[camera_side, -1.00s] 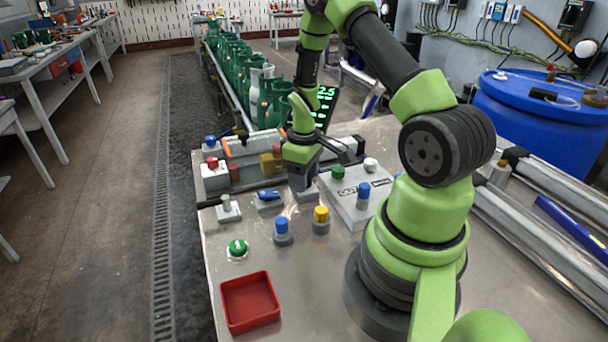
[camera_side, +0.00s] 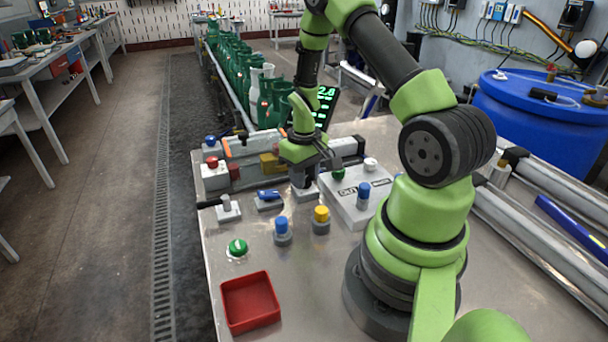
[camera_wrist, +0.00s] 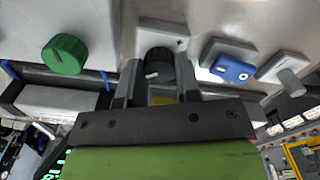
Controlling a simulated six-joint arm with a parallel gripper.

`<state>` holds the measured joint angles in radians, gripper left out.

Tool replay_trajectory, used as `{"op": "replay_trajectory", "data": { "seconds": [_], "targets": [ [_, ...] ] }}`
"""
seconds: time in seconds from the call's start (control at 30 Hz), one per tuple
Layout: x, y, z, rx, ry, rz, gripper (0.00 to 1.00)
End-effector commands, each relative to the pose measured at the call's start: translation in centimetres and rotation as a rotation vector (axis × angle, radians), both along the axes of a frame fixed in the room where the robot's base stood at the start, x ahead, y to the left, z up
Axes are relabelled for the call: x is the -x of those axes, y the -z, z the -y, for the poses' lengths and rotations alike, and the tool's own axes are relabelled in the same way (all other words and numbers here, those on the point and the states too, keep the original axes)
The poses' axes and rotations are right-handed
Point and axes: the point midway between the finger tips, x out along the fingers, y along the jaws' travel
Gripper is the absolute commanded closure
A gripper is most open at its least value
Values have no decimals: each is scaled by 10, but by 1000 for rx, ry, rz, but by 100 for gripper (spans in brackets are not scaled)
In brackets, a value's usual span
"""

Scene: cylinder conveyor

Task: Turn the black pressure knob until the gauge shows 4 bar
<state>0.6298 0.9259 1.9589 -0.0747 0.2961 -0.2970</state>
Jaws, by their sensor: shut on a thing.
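The black pressure knob (camera_wrist: 160,66) shows in the wrist view, on a light grey mount, with a white pointer mark on it. My gripper (camera_wrist: 159,82) is shut on it, one finger at each side. In the side view my gripper (camera_side: 303,180) points down over the knob's grey base, and the knob itself is hidden there. The gauge display (camera_side: 326,102), partly behind my arm, shows green figures that read about 2.8 at the top; the lower lines are too small to read.
A green knob (camera_wrist: 65,54) and a blue switch (camera_wrist: 232,69) flank the black knob. Blue-capped (camera_side: 282,232) and yellow-capped (camera_side: 321,219) posts and a red tray (camera_side: 249,302) stand in front. Green gas cylinders (camera_side: 281,98) line the conveyor behind.

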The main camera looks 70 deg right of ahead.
Motion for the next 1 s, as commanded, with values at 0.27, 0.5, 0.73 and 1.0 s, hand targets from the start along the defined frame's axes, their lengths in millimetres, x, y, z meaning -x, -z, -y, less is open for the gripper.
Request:
{"op": "replay_trajectory", "data": {
  "seconds": [0.27,0.5,0.73,1.0],
  "targets": [
    [1,0,0,-1,254,-2,93],
    [1,0,1,-1,424,-2,93],
    [1,-1,1,-1,524,-2,93],
    [1,-1,1,-1,567,-3,93]
  ]
}}
